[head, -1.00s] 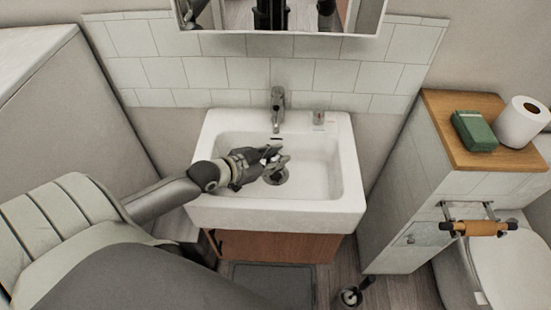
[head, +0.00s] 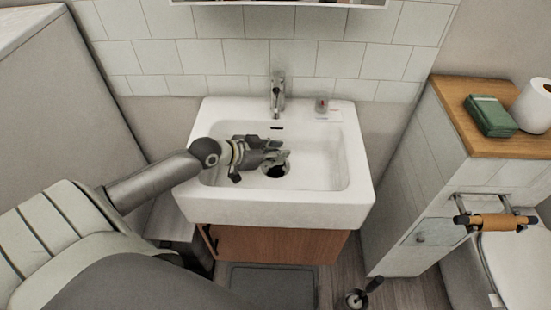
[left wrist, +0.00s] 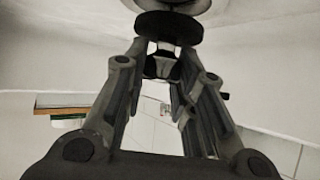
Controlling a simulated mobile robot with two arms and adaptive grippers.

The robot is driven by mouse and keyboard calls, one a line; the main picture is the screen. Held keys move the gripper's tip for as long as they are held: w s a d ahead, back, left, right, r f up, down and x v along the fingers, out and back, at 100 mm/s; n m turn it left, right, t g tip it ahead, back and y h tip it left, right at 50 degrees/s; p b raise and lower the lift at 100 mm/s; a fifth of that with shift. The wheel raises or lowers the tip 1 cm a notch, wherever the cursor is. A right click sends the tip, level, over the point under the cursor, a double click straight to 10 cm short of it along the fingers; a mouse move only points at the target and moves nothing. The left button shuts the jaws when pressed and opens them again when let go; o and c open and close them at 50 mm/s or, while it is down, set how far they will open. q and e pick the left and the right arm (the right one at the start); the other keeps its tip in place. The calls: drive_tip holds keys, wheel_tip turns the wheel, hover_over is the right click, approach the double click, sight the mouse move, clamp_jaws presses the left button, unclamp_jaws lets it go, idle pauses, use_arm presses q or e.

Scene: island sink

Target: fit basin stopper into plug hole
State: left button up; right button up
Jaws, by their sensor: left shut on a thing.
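The white basin (head: 352,185) has a dark plug hole (head: 276,172) in its floor. My left gripper (head: 283,158) reaches into the basin from the left and is just above the plug hole, at its back side in the picture. In the left wrist view, my left gripper (left wrist: 163,75) is shut on the knob of the stopper (left wrist: 168,27), a dark disc beyond the fingertips. A metal ring (left wrist: 178,5), likely the plug hole's, shows behind the disc, with the gap unclear. In the head view, the stopper is hard to make out. My right gripper is not in view.
The tap (head: 278,95) stands at the basin's back edge, with a small glass (head: 321,105) to its right. A tiled wall is behind. A cabinet with a green box (head: 490,116) and a paper roll (head: 533,104) stands at the right.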

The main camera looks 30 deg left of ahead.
use_arm(q)
drive_tip(key=shift+w+a+f+g, duration=0.1)
drive_tip(key=shift+w+a+g, duration=0.05)
drive_tip(key=shift+w+g, duration=0.15)
drive_tip(key=f+b, duration=0.2)
drive_tip(key=shift+s+f+b, duration=0.2)
drive_tip(key=shift+f+b, duration=0.15)
drive_tip(key=shift+b, duration=0.05)
drive_tip(key=o, duration=1)
